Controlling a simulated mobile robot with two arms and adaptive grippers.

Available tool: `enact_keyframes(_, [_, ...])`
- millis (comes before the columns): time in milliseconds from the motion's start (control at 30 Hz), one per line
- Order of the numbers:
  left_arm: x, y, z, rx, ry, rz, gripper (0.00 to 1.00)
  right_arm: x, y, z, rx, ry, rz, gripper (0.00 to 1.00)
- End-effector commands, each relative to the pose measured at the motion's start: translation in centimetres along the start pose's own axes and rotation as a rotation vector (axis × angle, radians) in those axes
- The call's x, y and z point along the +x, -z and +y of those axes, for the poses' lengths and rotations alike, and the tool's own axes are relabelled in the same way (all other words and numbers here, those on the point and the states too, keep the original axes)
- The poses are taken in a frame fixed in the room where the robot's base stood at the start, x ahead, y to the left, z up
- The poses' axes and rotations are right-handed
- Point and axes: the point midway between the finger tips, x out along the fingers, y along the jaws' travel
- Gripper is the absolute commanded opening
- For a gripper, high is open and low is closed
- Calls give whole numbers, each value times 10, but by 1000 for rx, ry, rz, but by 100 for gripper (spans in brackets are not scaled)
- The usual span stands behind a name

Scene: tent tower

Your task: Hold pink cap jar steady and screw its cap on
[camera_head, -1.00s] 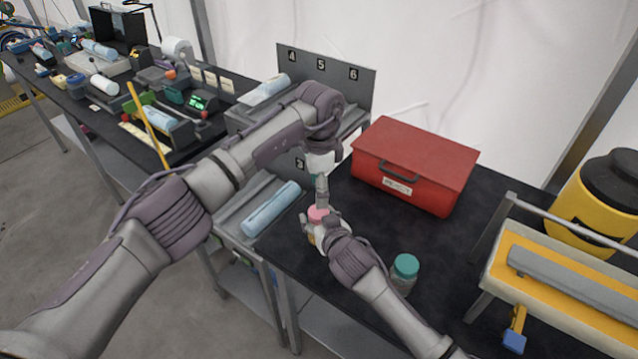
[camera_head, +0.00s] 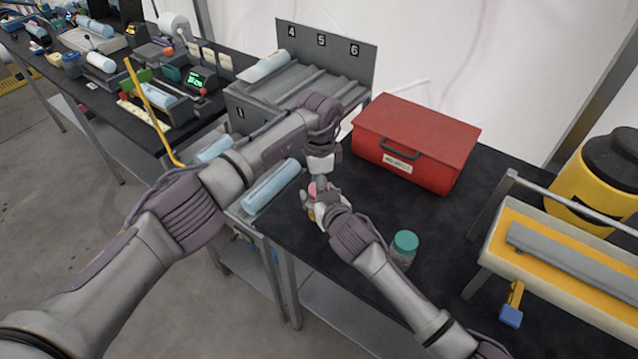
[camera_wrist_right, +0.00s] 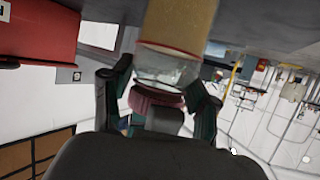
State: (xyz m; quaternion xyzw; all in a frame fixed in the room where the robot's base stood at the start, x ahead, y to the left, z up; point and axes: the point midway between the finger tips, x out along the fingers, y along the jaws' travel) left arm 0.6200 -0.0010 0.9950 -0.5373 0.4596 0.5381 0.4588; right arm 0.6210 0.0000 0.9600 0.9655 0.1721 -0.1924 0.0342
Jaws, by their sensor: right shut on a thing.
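The pink cap jar stands upright at the table's near left corner, its pink cap (camera_head: 313,188) uppermost. In the right wrist view, which is inverted, the jar (camera_wrist_right: 172,68) shows a yellowish part, a clear part and the pink cap (camera_wrist_right: 155,97). My right gripper (camera_head: 319,212) is shut on the jar from the side. Its fingers (camera_wrist_right: 160,98) lie either side of it in the right wrist view. My left gripper (camera_head: 319,182) points down right at the cap. Its fingertips are small and partly hidden, so their opening and contact with the cap are unclear.
A jar with a teal cap (camera_head: 404,246) stands to the right on the black table (camera_head: 345,285). A red case (camera_head: 418,143) is behind. A grey rack (camera_head: 300,85) with blue rolls is at the left. A yellow-and-white tray (camera_head: 560,270) is at the right.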

Motion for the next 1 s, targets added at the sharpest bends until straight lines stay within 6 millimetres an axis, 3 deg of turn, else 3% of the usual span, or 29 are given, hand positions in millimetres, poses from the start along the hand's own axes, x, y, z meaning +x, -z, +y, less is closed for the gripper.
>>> enact_keyframes(33, [0, 0, 0, 0, 1, 0, 37, 0, 1, 0, 0, 0, 1, 0])
enact_keyframes(200, [0, 0, 0, 0, 2, 0, 9, 0, 1, 0, 0, 1, 1, 0])
enact_keyframes(533, [-1, 0, -1, 268, 3, 0, 9, 0, 1, 0, 0, 1, 2, 0])
enact_keyframes(800, [0, 0, -1, 285, 3, 0, 9, 0, 1, -1, 0, 1, 1, 0])
enact_keyframes(833, [0, 0, -1, 285, 3, 0, 53, 0, 1, -1, 0, 1, 1, 0])
enact_keyframes(1000, [0, 0, -1, 284, 2, 0, 76, 0, 1, -1, 0, 1, 1, 0])
